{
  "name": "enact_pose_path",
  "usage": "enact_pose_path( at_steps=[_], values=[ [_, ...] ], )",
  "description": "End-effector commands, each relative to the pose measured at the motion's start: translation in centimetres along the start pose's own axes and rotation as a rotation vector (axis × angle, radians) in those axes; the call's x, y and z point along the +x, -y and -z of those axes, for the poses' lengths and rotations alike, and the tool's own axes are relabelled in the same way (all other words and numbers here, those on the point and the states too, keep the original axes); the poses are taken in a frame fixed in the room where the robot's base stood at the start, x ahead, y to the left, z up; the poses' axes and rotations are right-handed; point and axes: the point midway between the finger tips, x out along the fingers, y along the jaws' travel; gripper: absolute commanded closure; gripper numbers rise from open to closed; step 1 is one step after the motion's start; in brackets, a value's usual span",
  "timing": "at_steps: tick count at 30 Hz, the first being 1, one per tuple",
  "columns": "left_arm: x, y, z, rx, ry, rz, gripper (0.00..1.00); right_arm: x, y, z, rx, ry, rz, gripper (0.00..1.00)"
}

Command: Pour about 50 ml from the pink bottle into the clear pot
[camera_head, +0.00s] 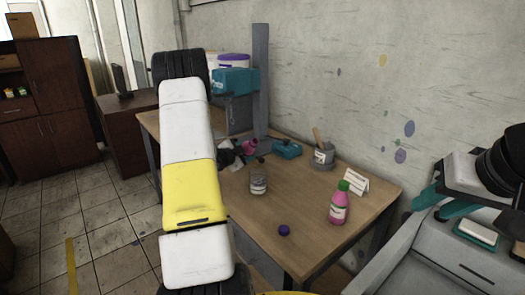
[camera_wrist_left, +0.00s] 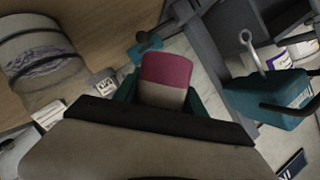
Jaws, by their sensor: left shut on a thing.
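The clear pot (camera_head: 258,184) stands upright on the wooden table (camera_head: 313,238), a label on its side. It shows large at the left of the left wrist view (camera_wrist_left: 42,62). My left gripper (camera_wrist_left: 163,98) has its teal fingers around a pink and pale thing (camera_wrist_left: 166,72), which looks like the pink bottle. In the head view this pink bottle (camera_head: 249,146) is small and partly hidden, behind the pot and apart from it. Another pink bottle with a green cap (camera_head: 338,207) stands at the table's right. My right gripper (camera_head: 428,203) is empty, its fingers apart, right of the table.
A purple cap (camera_head: 284,230) lies near the table's front edge. A grey cup with a brush (camera_head: 324,155), a white card (camera_head: 353,181) and a teal tool (camera_head: 287,149) are farther back. The table's middle is clear.

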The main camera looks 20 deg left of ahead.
Motion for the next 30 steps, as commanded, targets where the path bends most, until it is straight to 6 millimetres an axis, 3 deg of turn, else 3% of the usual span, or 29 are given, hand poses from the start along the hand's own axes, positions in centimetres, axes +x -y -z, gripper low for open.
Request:
enact_pose_path(
  at_steps=[12,21,30],
  values=[
    [-0.2,-0.3,0.5,-0.081,-0.001,-0.033,1.00,0.0,0.0,0.0,0.000,0.000,0.000,0.64],
    [-0.8,-2.0,1.8,-0.320,0.001,-0.133,1.00,0.0,0.0,0.0,0.000,0.000,0.000,0.64],
    [-0.8,-2.2,1.9,-0.341,0.001,-0.143,1.00,0.0,0.0,0.0,0.000,0.000,0.000,0.64]
  ],
)
